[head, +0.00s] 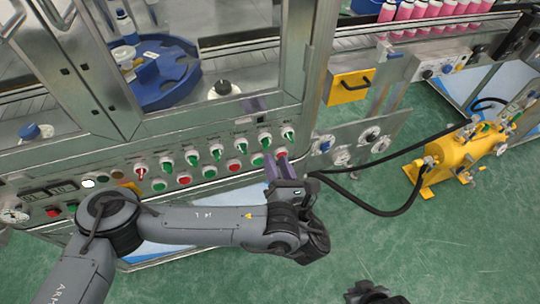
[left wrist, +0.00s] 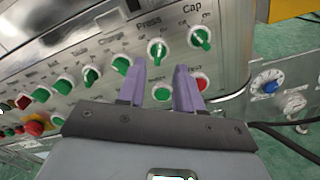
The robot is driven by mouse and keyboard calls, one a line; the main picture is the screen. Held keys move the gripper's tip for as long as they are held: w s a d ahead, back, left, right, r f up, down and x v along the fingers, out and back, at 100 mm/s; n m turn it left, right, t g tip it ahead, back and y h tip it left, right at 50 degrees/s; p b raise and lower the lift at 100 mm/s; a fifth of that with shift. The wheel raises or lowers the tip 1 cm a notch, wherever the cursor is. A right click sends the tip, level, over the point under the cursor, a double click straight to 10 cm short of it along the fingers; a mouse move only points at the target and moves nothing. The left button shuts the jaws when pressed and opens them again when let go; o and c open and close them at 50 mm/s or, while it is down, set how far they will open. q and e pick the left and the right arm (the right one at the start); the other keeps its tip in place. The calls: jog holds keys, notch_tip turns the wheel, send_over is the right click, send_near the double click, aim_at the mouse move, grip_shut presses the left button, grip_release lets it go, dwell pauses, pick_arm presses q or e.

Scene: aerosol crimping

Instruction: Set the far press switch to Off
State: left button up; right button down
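The switch labelled Press (left wrist: 157,52) is a green-handled rotary knob in a white ring on the metal control panel. In the head view it appears to be the second knob from the right end of the upper row (head: 264,140). The Cap switch (left wrist: 201,38) sits to its right. Which mark the Press handle points to is too small to read surely. My left gripper (head: 277,168) is open and empty before the panel, its purple fingers (left wrist: 160,85) just below the Press knob in the wrist view. My right gripper (head: 376,293) shows only partly at the bottom edge.
Green (left wrist: 161,92) and red (left wrist: 202,82) push buttons lie under the knobs. More knobs line the panel leftward. A metal frame post (head: 318,65) rises at the panel's right end. A yellow tank (head: 460,155) with black hoses stands on the green floor at right.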

aim_at(269, 145)
pick_arm(q)
jog(key=shift+b+x, duration=0.65)
jog(key=shift+x, duration=2.2)
grip_shut()
